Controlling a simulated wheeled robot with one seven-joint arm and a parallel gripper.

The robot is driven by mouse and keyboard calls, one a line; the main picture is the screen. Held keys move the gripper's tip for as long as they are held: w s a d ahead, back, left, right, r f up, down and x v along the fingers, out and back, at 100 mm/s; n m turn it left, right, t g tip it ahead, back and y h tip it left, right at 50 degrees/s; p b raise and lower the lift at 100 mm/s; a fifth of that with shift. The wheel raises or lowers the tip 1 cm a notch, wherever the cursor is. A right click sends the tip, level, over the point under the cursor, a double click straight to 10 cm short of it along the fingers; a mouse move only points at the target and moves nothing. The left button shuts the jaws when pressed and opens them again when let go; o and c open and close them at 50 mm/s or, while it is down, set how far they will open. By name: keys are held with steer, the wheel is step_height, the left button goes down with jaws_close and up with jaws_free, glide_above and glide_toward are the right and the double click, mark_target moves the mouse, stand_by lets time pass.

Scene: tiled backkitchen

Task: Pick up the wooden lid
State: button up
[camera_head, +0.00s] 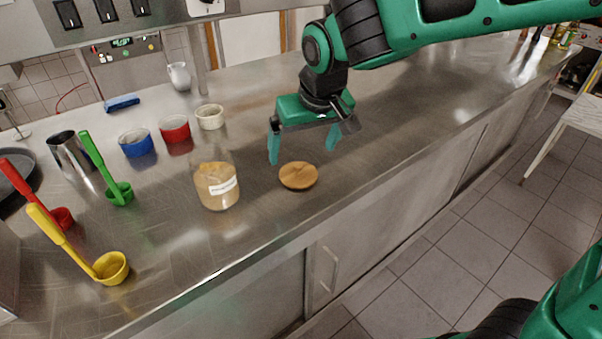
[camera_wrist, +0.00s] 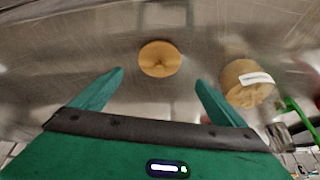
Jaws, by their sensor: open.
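The wooden lid (camera_head: 298,176) is a round, tan disc lying flat on the steel counter, to the right of the glass jar. It also shows in the wrist view (camera_wrist: 160,58), ahead of my fingertips and roughly centred between them. My gripper (camera_head: 302,150) is open and empty, above the counter and just above the lid in the head view, apart from it. In the wrist view my two green fingers (camera_wrist: 160,78) stand wide apart with nothing between them.
A labelled glass jar (camera_head: 217,186) with tan contents stands left of the lid. Blue (camera_head: 136,143), red (camera_head: 175,129) and cream (camera_head: 210,117) bowls stand behind it. Green (camera_head: 119,193) and yellow (camera_head: 111,268) ladles lie farther left. The counter right of the lid is clear.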

mark_target(300, 166)
steer(key=x, duration=0.9)
steer(key=shift+s+d, duration=0.1)
steer(key=shift+d, duration=0.05)
steer(key=shift+c, duration=0.5)
steer(key=c, duration=1)
